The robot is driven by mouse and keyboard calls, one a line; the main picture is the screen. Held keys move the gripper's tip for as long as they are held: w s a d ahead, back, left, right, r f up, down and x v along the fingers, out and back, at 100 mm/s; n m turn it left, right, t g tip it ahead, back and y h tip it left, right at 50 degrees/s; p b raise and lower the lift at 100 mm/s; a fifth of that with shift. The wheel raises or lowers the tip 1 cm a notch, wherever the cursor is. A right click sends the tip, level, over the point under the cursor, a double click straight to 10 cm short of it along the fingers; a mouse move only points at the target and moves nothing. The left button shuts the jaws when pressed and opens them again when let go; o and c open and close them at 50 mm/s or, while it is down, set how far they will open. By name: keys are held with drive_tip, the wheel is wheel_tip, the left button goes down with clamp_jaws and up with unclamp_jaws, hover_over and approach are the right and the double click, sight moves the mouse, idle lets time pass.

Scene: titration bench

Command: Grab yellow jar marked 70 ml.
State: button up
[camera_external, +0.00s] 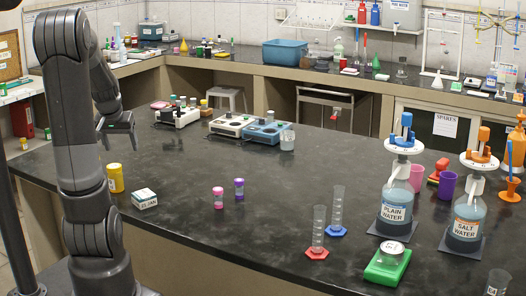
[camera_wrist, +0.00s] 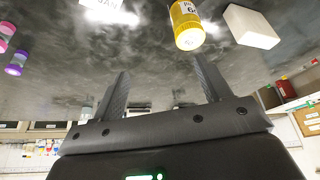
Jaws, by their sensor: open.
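A yellow jar (camera_external: 116,178) with a white label stands on the dark bench just right of my arm. It also shows near the top of the wrist view (camera_wrist: 187,28), where its label is only partly visible and I cannot read a clear volume. My gripper (camera_external: 118,124) is above the bench, beyond the jar and apart from it in the outside view. In the wrist view its two fingers (camera_wrist: 160,66) are spread with nothing between them.
A small printed white box (camera_external: 144,199) lies right of the yellow jar. A plain white block (camera_wrist: 250,27) is on the jar's other side. Pink (camera_external: 218,198) and purple (camera_external: 239,188) jars stand farther right. Hotplates (camera_external: 178,116) are behind; the bench middle is clear.

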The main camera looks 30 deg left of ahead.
drive_tip(key=n, duration=0.1)
approach(114, 166)
drive_tip(key=f, duration=0.2)
drive_tip(key=shift+g, duration=0.3)
drive_tip(key=x, duration=0.5)
drive_tip(key=shift+w+a+f, duration=0.2)
drive_tip(key=shift+w+a, duration=0.1)
drive_tip(key=shift+w, duration=0.1)
drive_tip(key=shift+y, duration=0.3)
drive_tip(key=shift+w+x, duration=0.2)
drive_tip(key=shift+x, duration=2.45)
drive_tip(key=shift+d, duration=0.15)
drive_tip(key=c, duration=1.1)
